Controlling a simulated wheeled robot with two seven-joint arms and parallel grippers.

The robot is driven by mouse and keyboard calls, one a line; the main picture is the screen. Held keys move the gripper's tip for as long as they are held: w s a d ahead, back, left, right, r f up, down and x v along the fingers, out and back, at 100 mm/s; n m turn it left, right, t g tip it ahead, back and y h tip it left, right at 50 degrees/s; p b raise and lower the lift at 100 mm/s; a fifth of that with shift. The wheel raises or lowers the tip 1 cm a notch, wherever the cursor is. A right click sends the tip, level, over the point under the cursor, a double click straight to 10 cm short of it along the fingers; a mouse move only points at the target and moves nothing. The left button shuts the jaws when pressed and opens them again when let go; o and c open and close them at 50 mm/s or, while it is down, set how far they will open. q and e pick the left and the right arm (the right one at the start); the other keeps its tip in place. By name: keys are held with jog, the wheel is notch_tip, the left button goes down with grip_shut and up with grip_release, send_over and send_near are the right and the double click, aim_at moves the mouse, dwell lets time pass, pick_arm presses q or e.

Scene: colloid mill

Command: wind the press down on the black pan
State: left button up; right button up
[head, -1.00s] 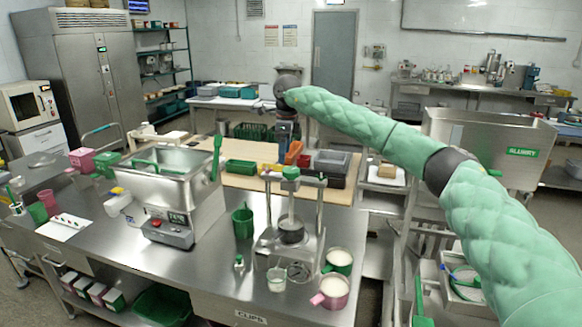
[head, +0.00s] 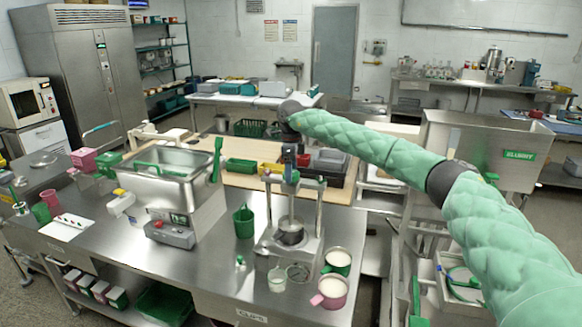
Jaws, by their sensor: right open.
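The press (head: 318,208) is a metal frame with two posts, a crossbar and a central screw, standing on the steel counter. A small green handle (head: 291,176) tops the screw. The black pan (head: 290,237) sits low on the press base, under the screw; its inside is largely hidden by the screw's lower end. My right gripper (head: 290,164) points down just above the handle, open, its fingers small and dark. I cannot tell whether they touch the handle. My left gripper is out of view.
A clear beaker (head: 277,280), a pink cup (head: 331,291) and a green cup (head: 337,262) stand in front. Colored bins (head: 268,171) lie behind.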

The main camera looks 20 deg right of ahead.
jog(key=shift+f, duration=0.1)
jog(key=shift+c, duration=0.2)
jog(key=c, duration=0.9)
